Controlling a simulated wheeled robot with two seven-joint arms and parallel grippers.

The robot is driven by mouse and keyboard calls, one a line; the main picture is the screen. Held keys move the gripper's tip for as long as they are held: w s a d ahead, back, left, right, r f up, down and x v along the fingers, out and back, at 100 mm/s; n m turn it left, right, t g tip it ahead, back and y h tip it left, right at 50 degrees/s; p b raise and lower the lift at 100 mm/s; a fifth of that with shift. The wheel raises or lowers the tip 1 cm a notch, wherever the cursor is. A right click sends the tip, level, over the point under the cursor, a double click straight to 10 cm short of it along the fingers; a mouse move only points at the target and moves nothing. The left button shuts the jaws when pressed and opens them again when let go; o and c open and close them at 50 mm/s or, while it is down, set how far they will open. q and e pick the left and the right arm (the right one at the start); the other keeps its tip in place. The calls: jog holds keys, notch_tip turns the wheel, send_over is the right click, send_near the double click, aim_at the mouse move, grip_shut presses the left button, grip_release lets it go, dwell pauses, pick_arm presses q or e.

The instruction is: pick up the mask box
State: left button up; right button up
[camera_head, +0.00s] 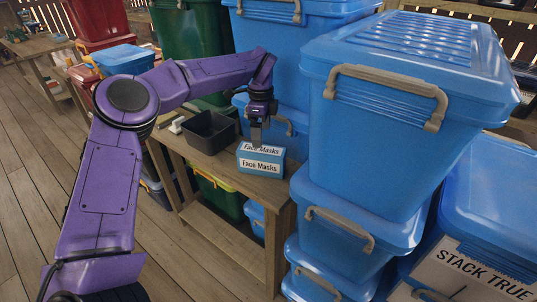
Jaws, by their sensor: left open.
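The mask box (261,164) is a small blue box with white labels reading "Face Masks". It sits on the wooden table (240,190) near its front right corner. My left gripper (256,142) points down at the top of the box, with the fingers at its upper edge. The gripper is open; whether the fingers touch the box or straddle it is too small to tell. My right gripper is not in the view.
A dark open bin (210,131) stands on the table left of the box. Large stacked blue lidded bins (385,140) rise close on the right. More blue bins (285,60) stand behind. A green bin (222,197) sits under the table. The wooden floor at left is clear.

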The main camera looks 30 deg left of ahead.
aim_at(262, 149)
pick_arm(q)
jog(key=f+p, duration=0.1)
jog(key=f, duration=0.2)
jog(key=f+p, duration=0.1)
jog(key=f, duration=0.2)
jog(key=f+p, duration=0.1)
jog(key=f, duration=0.1)
jog(key=shift+s+d+f, duration=0.3)
jog(key=shift+s+f, duration=0.1)
jog(key=shift+f, duration=0.15)
jog(key=c, duration=1.3)
